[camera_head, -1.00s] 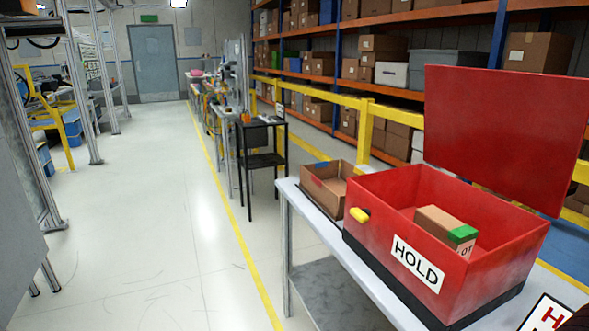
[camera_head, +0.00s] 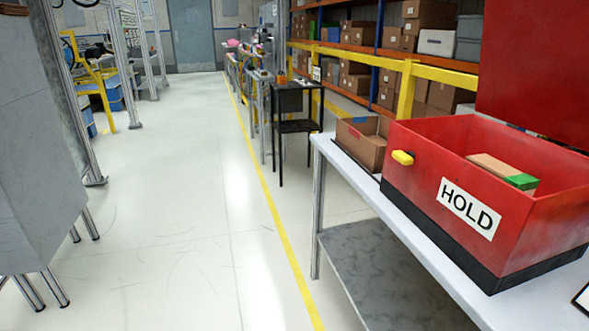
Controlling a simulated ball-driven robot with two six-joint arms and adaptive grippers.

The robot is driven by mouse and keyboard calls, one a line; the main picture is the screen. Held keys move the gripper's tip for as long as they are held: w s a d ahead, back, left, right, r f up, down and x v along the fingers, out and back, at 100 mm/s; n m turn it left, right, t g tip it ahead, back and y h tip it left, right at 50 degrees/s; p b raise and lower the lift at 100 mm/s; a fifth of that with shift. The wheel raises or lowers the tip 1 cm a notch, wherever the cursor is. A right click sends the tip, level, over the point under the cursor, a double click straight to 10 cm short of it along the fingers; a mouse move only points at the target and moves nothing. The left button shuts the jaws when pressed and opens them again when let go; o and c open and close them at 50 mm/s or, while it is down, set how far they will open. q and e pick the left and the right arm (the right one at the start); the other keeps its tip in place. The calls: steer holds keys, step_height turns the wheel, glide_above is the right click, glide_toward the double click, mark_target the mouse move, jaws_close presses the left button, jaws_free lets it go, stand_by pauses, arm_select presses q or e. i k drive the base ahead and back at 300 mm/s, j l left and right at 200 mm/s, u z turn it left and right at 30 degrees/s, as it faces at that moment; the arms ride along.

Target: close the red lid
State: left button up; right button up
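The red lid (camera_head: 537,68) stands raised and open at the back of a red box (camera_head: 420,192), cut off by the top and right edges of the view. The box bears a white HOLD label and a yellow tab (camera_head: 402,158) on its left side. Inside the box lies a brown carton with a green end (camera_head: 503,172). The box sits on a dark base on a light table (camera_head: 340,156). Neither of my grippers shows in the view.
A small open brown carton (camera_head: 362,142) stands left of the red box. A dark stand (camera_head: 296,126) is beyond the table. A yellow rail (camera_head: 405,92) and shelves run behind. The floor left of the table is clear.

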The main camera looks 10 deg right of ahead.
mark_target(533, 76)
steer(key=k+z, duration=0.15)
steer(key=z, duration=1.2)
